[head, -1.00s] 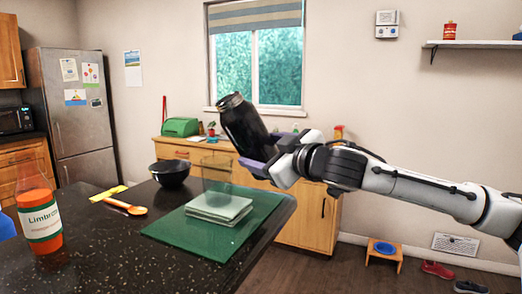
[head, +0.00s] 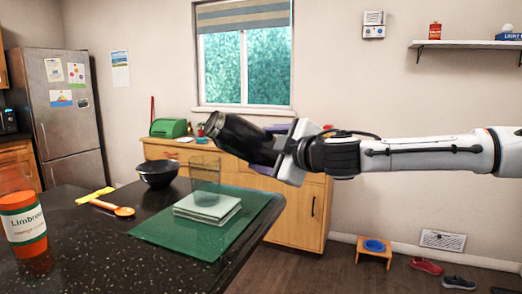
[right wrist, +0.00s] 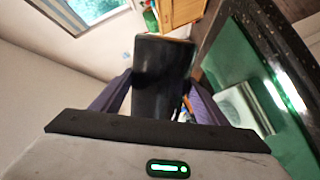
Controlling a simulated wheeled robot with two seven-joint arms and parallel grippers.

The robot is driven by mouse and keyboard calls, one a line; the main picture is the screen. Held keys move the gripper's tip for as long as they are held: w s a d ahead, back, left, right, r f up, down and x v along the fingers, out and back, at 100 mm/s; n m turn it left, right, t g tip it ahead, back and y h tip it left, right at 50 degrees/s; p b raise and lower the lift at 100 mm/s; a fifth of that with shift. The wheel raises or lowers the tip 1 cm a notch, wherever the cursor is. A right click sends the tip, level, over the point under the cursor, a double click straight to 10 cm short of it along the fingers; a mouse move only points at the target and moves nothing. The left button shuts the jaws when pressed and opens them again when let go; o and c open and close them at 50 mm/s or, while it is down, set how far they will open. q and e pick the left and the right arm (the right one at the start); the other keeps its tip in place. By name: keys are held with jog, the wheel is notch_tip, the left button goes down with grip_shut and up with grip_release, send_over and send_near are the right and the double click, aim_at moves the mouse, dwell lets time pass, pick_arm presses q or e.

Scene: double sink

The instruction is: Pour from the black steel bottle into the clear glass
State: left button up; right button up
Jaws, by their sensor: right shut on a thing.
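The black steel bottle (head: 240,137) is held in my right gripper (head: 280,148), which is shut around its lower part. The bottle is tipped far over, close to level, with its open mouth to the left and slightly higher than its base. The right wrist view shows the bottle's dark side (right wrist: 163,72) between the two purple fingers. The clear glass (head: 206,172) appears upright on a stack of pale square plates (head: 208,206). The bottle's mouth appears above the glass rim, though depth is hard to judge. I see no liquid flowing. My left gripper is out of view.
A green mat (head: 160,238) lies under the stack on the dark speckled counter (head: 95,255).

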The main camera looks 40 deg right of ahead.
aim_at(267, 134)
jog(key=shift+s+d+r+n+h+p, duration=0.1)
jog(key=shift+r+n+h+p, duration=0.05)
jog(key=shift+r+n+p, duration=0.4)
jog(key=shift+d+r+n+h+p, duration=0.15)
jog(key=shift+r+n+p, duration=0.15)
jog(key=shift+r, duration=0.35)
jog(key=shift+r+n+p, duration=0.2)
jog(key=shift+n+p, duration=0.05)
jog(key=shift+p, duration=0.05)
jog(key=shift+f, duration=0.15)
jog(key=shift+r, duration=0.2)
jog(key=shift+s+a+r+n+p, duration=0.1)
jog(key=shift+r+n+p, duration=0.15)
jog(key=shift+p, duration=0.2)
jog(key=shift+r+n+p, duration=0.2)
jog(key=shift+n+p, duration=0.15)
jog(key=shift+p, duration=0.2)
jog(key=shift+f+p, duration=0.1)
jog(key=shift+p, duration=0.2)
dwell(0.5)
